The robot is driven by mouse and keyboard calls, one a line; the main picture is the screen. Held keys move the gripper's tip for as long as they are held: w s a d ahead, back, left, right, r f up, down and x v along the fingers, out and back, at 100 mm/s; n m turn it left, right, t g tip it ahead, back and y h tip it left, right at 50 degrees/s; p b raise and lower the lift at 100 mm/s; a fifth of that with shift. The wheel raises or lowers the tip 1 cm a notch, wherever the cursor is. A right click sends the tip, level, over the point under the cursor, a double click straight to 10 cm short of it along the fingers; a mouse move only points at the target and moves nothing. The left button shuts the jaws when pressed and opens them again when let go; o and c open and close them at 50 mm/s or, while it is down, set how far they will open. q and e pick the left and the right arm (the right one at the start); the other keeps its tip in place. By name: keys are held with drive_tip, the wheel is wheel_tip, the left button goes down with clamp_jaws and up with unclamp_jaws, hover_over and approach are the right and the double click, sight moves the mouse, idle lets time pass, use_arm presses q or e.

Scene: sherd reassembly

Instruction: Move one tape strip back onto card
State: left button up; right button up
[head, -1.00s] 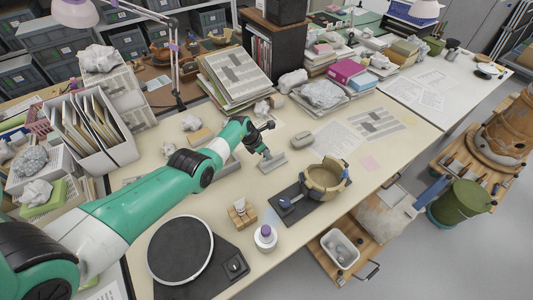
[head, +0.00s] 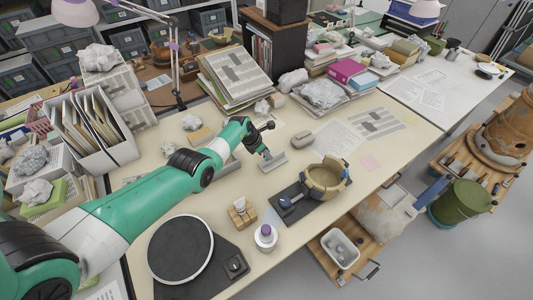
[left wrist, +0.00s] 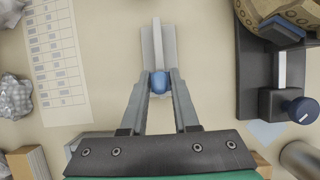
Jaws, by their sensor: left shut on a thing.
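My left gripper (head: 266,151) reaches over the table to the grey card (head: 275,162). In the left wrist view its fingers (left wrist: 158,88) are shut on the blue end of a tape strip (left wrist: 157,80). A narrow pale length runs from this blue end along the card (left wrist: 171,45). I cannot tell whether the strip touches the card or hangs just above it. The fingers and the blue end hide the card's near part. My right gripper is not in view.
A rebuilt tan bowl (head: 325,181) stands on a black base with a blue knob (head: 285,203) to the right. A black turntable (head: 181,250) and purple-capped jar (head: 265,238) stand in front.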

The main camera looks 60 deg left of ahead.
use_arm(q)
drive_tip(key=shift+f+b, duration=0.3)
drive_tip(key=shift+f, duration=0.15)
drive_tip(key=shift+f+b, duration=0.55)
drive_tip(key=shift+f+b, duration=0.3)
drive_tip(key=shift+f, duration=0.05)
idle(1.1)
drive_tip(key=o, duration=0.9)
